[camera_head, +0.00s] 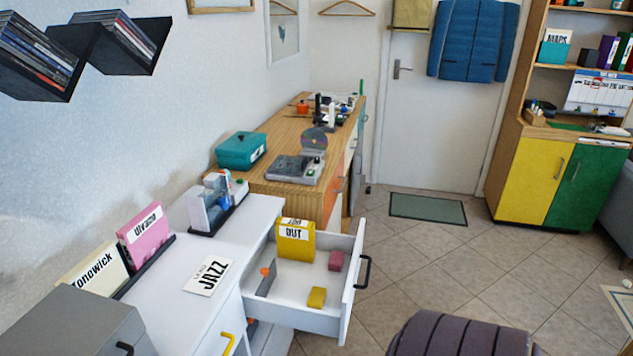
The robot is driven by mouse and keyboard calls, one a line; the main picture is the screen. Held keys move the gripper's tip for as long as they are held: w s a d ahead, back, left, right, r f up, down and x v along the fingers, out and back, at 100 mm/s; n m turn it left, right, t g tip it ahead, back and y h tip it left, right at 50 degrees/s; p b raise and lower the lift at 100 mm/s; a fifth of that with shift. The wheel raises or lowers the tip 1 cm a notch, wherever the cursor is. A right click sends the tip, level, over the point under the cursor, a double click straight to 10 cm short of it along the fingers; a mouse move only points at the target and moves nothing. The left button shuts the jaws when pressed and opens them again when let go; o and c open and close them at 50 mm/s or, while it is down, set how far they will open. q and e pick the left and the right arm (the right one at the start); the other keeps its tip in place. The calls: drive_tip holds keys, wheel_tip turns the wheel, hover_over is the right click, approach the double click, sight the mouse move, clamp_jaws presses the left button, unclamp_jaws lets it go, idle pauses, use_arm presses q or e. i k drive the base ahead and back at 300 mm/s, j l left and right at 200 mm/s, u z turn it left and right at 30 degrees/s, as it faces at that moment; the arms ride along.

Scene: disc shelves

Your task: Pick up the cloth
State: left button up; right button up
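I cannot clearly make out a cloth. The open white drawer (297,317) holds a small yellow block-like piece (317,297) and a small dusky pink one (336,260); I cannot tell whether either is fabric. A yellow box (295,243) with a label reading "OUT" stands upright at the drawer's back, and a grey upright piece with an orange top (266,281) is at its left. Neither of my grippers is in view.
A white "JAZZ" card (209,275) lies on the white cabinet top. A teal box (241,150) and a disc player (294,169) stand on the wooden counter. A dark ribbed seat back (460,338) is at the bottom. Tiled floor is clear right of the drawer.

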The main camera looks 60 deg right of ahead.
sight(316, 299)
drive_tip(key=z, duration=1.75)
drive_tip(key=i+l, duration=0.05)
